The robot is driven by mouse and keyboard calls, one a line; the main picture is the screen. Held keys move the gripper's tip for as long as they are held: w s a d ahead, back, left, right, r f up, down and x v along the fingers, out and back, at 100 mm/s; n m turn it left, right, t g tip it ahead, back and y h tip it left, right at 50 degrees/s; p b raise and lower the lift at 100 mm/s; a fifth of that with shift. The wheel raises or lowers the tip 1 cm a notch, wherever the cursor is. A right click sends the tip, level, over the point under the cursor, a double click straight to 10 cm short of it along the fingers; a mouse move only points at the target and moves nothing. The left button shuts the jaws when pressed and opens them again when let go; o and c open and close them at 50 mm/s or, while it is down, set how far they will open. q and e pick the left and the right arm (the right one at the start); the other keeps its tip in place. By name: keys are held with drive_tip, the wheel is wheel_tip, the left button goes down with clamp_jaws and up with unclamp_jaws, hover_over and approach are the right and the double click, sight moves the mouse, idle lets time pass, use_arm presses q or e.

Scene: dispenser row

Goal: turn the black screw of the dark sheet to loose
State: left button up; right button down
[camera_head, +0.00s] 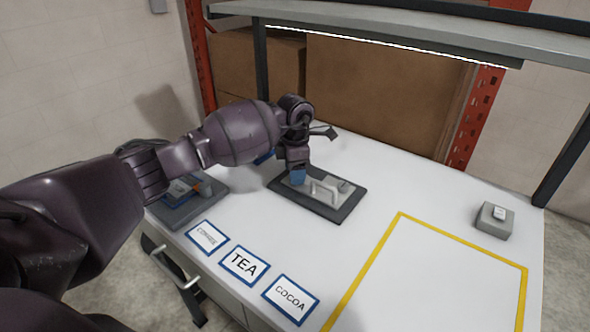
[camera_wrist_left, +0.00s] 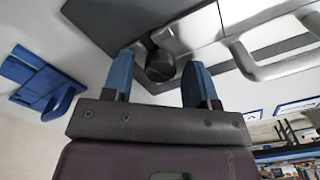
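The dark sheet (camera_head: 345,210) lies on the white table and carries a metal plate with a light handle (camera_head: 322,190). The black screw (camera_wrist_left: 160,66) shows in the left wrist view as a round dark knob at the edge of the metal plate. My left gripper (camera_head: 298,176) is over the left part of the sheet and hides the screw in the head view. In the left wrist view its blue fingertips (camera_wrist_left: 158,76) stand apart on either side of the screw, with gaps visible on both sides. My right gripper is not in view.
A grey device (camera_head: 185,208) stands at the left under my arm. Cards reading TEA (camera_head: 244,265) and COCOA (camera_head: 290,299) lie in front, beside another card. A yellow-framed area (camera_head: 440,285) is empty. A grey box with a button (camera_head: 494,220) stands at right. A shelf (camera_head: 400,30) hangs above the back.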

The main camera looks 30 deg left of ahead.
use_arm(q)
drive_tip(key=c, duration=0.8)
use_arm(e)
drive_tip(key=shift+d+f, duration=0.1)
use_arm(q)
drive_tip(key=shift+r+n, duration=0.1)
drive_tip(key=shift+n, duration=0.2)
drive_tip(key=shift+n+p, duration=0.35)
drive_tip(key=shift+n, duration=0.25)
drive_tip(key=n+p, duration=0.1)
drive_tip(key=n, duration=0.2)
drive_tip(key=shift+n+p, duration=0.3)
drive_tip(key=shift+n, duration=0.5)
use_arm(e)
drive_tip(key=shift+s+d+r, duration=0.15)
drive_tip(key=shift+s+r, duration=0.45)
